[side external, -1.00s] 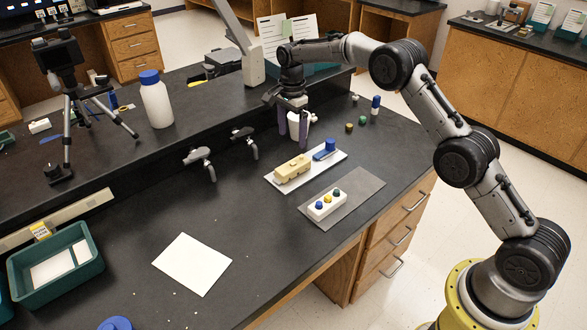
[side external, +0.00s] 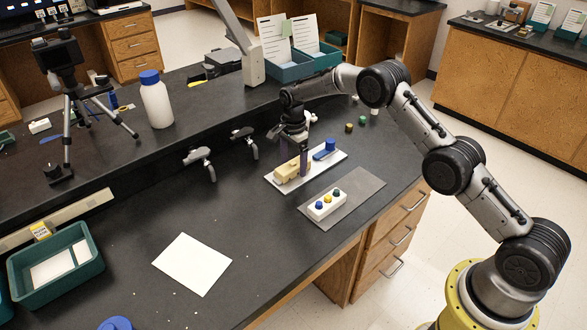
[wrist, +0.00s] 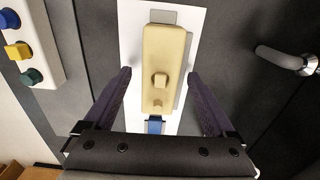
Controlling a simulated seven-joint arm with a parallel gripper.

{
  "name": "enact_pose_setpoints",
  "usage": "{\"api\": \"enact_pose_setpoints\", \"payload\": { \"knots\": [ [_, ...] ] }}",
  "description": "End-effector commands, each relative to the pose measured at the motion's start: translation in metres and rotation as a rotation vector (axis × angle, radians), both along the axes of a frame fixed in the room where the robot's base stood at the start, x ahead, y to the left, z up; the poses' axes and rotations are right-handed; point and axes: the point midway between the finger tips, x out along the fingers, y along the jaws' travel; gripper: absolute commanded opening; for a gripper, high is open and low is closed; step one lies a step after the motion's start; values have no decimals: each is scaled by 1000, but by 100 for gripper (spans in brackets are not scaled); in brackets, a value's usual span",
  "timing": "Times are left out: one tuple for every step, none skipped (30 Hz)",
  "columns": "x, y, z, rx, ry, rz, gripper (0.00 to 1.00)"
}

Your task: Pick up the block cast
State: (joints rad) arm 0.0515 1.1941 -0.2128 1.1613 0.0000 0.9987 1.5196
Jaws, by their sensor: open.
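The block cast is a pale yellow, oblong block (side external: 288,170) with small raised bumps. It lies on a white sheet (side external: 272,183) beside a blue piece (side external: 325,150). In the wrist view the block cast (wrist: 163,55) runs lengthwise between the fingers, with the blue piece (wrist: 154,125) at its near end. My gripper (side external: 293,165) is open, pointing down at the block cast. In the wrist view my gripper (wrist: 160,85) has one purple finger on each side of the block, with gaps visible. Whether the fingertips are level with the block is hard to tell.
A white block with blue, yellow and green knobs (side external: 319,211) sits on a grey mat (side external: 352,199) in front. Two taps (side external: 200,158) stand to the left. White paper (side external: 192,264) and a green tray (side external: 55,278) lie further left. Small coloured pieces (side external: 349,128) are behind.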

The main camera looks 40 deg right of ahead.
Motion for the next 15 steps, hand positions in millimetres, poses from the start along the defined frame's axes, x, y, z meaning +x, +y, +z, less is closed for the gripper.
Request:
{"api": "enact_pose_setpoints", "payload": {
  "knots": [
    [0,0,0,0,-1,0,90],
    [0,0,0,0,0,0,90],
    [0,0,0,0,0,0,90],
    [0,0,0,0,0,0,90],
    [0,0,0,0,0,0,85],
    [0,0,0,0,0,0,77],
    [0,0,0,0,0,0,72],
    [0,0,0,0,0,0,67],
    [0,0,1,0,0,0,59],
    [0,0,1,0,0,0,54],
    [0,0,1,0,0,0,49],
    [0,0,1,0,0,0,41],
    [0,0,1,0,0,0,36],
    [0,0,1,0,0,0,31],
    [0,0,1,0,0,0,23]
  ]
}}
